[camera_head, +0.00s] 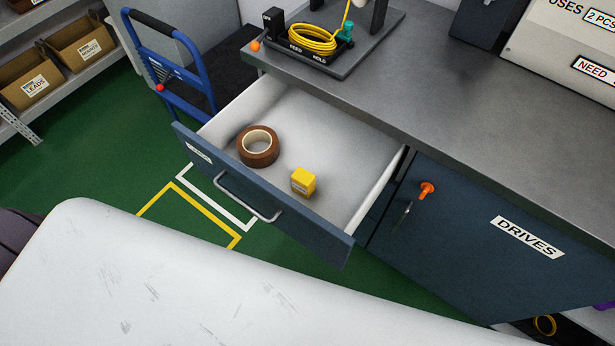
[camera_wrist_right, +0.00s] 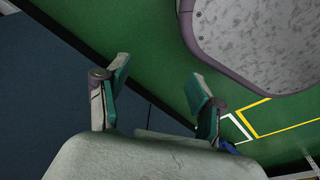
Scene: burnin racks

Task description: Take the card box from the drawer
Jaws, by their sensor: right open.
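The drawer (camera_head: 318,236) under the grey worktop is pulled open in the head view. A small yellow box (camera_head: 303,181), which looks like the card box, sits on the drawer floor near the front panel. A roll of brown tape (camera_head: 258,147) lies left of it, apart from it. My right gripper (camera_wrist_right: 158,78) shows only in the right wrist view, open and empty between its fingers. A dark blue surface and green floor lie beyond it; the yellow box is not in that view. My left gripper is in neither view.
The cabinet door labelled DRIVES (camera_head: 490,235) is right of the drawer, with an orange knob (camera_head: 427,190). A tray with a yellow cable (camera_head: 312,40) stands on the worktop (camera_head: 450,90). A blue trolley (camera_head: 165,60) stands behind the drawer's left side.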

